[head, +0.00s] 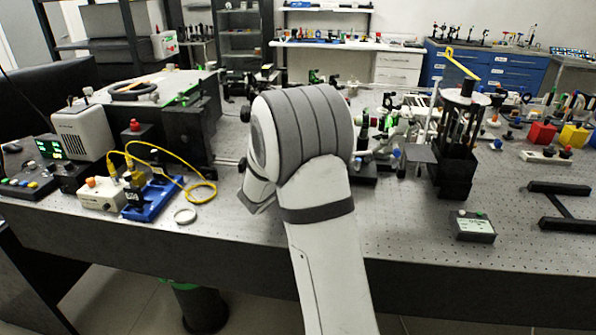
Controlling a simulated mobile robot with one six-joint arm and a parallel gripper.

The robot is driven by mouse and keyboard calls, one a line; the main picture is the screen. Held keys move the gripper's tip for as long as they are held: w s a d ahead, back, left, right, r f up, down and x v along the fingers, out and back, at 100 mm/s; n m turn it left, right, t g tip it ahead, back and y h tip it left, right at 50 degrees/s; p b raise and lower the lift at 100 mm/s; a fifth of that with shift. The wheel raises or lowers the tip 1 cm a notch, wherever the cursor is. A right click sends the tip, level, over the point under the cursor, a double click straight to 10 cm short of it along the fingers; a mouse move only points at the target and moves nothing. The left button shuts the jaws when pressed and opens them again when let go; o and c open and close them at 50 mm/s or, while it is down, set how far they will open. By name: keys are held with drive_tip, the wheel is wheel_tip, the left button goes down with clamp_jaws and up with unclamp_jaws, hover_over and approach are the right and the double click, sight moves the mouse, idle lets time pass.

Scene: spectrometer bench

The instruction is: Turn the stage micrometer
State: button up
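I cannot make out the stage micrometer for sure in the head view. Small dark optical mounts (385,150) stand on the perforated bench just right of my arm, too small to read as a micrometer. My arm rises from the bottom middle, and its large grey-banded joint covers the bench behind it. A pale angular part of my arm shows at the joint's left side. My gripper's fingers are hidden, so I see neither their opening nor any contact.
The bench (400,230) holds a blue fibre mount (150,199) with yellow cable (205,190) at left, a dark tower (456,160) at right, and a small control box (472,226) near the front edge. Bare bench lies between my arm and that box.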

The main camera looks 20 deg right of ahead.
clamp_jaws()
idle(0.4)
drive_tip(key=shift+m+b, duration=0.3)
